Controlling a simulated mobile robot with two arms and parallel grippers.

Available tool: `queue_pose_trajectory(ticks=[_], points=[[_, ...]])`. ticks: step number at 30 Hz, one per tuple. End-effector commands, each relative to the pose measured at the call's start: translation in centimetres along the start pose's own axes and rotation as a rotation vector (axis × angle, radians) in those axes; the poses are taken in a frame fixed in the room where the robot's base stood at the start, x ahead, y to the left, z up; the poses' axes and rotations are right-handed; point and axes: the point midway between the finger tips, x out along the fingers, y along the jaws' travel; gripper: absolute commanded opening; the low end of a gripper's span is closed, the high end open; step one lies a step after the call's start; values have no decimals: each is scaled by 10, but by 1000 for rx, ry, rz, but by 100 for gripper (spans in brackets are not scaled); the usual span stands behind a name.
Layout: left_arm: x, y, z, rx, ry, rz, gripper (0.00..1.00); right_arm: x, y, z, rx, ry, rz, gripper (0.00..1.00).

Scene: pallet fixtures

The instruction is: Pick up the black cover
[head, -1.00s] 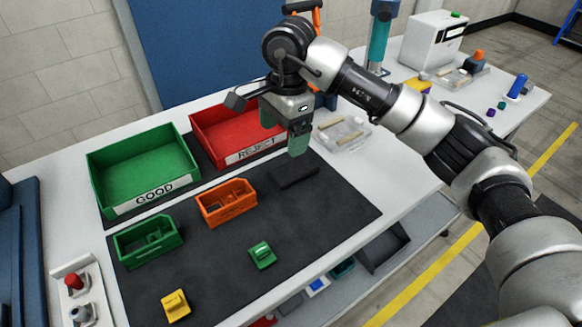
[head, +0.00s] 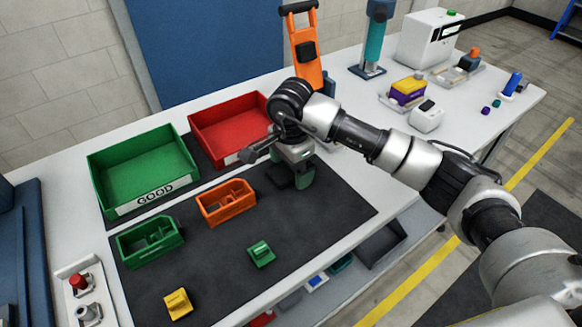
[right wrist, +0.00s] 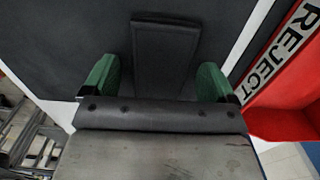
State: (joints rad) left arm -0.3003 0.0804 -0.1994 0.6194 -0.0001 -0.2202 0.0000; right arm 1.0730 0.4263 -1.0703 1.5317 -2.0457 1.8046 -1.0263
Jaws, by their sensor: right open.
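The black cover (right wrist: 165,48) is a flat dark piece lying on the dark mat (head: 330,212). In the head view the cover (head: 280,177) is partly hidden by my right gripper (head: 293,176), which is low over it. In the right wrist view the green fingers of my right gripper (right wrist: 155,80) are apart, one on each side of the cover's line. The cover's near end is hidden behind the gripper body. The fingers are open and hold nothing; I cannot tell if they touch the cover. My left gripper is out of view.
The red REJECT bin (head: 226,124) stands close behind the gripper, with the green GOOD bin (head: 143,168) to its left. A small orange box (head: 226,203), a green box (head: 150,240), a green part (head: 261,254) and a yellow part (head: 178,304) are on the mat.

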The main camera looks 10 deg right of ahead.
Motion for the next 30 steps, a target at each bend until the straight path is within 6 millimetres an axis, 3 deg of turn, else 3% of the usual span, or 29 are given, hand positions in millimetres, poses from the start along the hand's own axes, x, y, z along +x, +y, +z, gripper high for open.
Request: queue_pose_trajectory(ticks=[6,16,25,30], points=[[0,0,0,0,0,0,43,1,0,0,0,0,0,86],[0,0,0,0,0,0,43,0,0,0,0,-1,0,35],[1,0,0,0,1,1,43,-2,0,0,0,-1,-1,34],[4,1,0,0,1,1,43,-15,-1,0,-1,0,-4,34]])
